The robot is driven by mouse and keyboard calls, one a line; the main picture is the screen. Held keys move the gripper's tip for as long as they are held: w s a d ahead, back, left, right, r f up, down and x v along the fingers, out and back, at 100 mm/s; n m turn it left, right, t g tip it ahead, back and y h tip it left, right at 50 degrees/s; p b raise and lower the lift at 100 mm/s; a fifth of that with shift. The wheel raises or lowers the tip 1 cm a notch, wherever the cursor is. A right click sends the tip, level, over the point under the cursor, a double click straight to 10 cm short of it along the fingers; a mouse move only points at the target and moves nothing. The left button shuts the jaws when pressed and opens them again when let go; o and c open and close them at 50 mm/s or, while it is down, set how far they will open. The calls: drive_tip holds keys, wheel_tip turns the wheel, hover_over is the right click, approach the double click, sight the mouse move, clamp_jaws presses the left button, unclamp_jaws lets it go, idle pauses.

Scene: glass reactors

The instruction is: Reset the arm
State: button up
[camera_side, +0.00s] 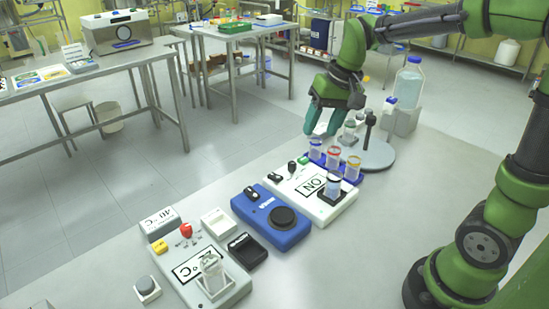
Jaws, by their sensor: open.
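My gripper (321,128), with green fingers, hangs from my green and black arm at the upper right of centre. Its fingers point down and stand apart, with nothing seen between them. It is above the far part of the grey bench (400,195), at the back left of a round grey stand (375,157). Whether it touches anything below is hard to tell.
A blue rack (350,176) of vials stands below my gripper. A large clear bottle (408,85) stands to its right. A white device (312,193) marked "NO", a blue device (270,217) and a white device (204,274) with a glass vessel (212,272) line the bench.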

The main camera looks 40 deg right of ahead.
drive_tip(key=s+a+r+n+t, duration=0.1)
drive_tip(key=s+a+t, duration=0.3)
drive_tip(key=s, duration=0.9)
drive_tip(key=shift+a+r+y, duration=0.3)
drive_tip(key=shift+a+r, duration=0.1)
drive_tip(key=shift+a, duration=0.2)
